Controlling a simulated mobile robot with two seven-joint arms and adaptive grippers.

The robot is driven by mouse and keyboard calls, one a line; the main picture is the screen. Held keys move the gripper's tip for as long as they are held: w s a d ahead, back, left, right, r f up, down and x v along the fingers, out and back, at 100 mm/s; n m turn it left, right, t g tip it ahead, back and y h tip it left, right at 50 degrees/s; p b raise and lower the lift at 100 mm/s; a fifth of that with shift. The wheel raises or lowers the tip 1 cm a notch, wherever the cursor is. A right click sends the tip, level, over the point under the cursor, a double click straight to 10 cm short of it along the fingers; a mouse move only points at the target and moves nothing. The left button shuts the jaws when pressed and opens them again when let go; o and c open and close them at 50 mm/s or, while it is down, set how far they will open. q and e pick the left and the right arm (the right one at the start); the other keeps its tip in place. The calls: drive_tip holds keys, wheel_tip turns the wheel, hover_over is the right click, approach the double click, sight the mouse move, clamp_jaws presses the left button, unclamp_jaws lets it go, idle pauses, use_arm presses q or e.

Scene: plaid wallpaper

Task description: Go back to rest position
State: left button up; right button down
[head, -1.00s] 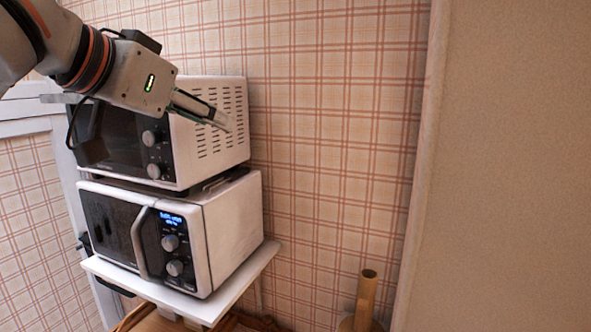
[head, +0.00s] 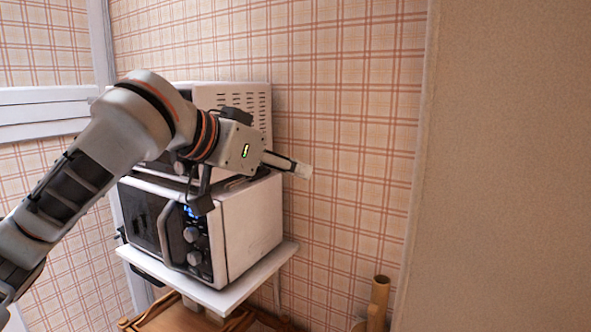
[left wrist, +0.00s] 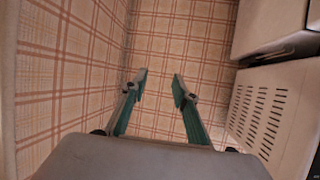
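My left gripper (head: 303,170) reaches in from the left in the head view, in front of the stacked ovens, its tip pointing right past their side. In the left wrist view its two fingers (left wrist: 158,80) stand apart with nothing between them, facing the plaid wall. My right gripper does not show in either view.
A white microwave (head: 250,222) with a lit display stands on a white shelf board (head: 230,292). A second oven (head: 245,97) sits on top, partly hidden by my arm. A wooden stand (head: 165,318) is below. A beige wall (head: 510,160) is at right.

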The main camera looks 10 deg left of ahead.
use_arm(q)
drive_tip(key=shift+d+f, duration=0.15)
drive_tip(key=shift+d, duration=0.05)
drive_tip(key=w+d+f+h, duration=0.1)
drive_tip(key=w+d+f, duration=0.1)
drive_tip(key=f, duration=0.6)
drive_tip(key=w+d+f+h, duration=0.1)
drive_tip(key=w+d+f, duration=0.15)
drive_tip(key=f, duration=0.65)
drive_tip(key=a+f+n, duration=0.3)
drive_tip(key=f, duration=1.5)
drive_tip(key=s+a+f+y, duration=0.2)
drive_tip(key=s+a+f, duration=0.1)
drive_tip(key=s+f, duration=0.6)
drive_tip(key=s+a+f+y, duration=0.2)
drive_tip(key=s+a+f, duration=0.2)
drive_tip(key=s+f, duration=0.5)
drive_tip(key=s+a+f+y, duration=0.2)
drive_tip(key=s+a+f, duration=0.2)
drive_tip(key=s+f, duration=0.5)
wheel_tip(320, 180, down, 4)
drive_tip(key=shift+s+f+y, duration=0.1)
drive_tip(key=shift+s+y, duration=0.1)
drive_tip(key=shift+y, duration=0.1)
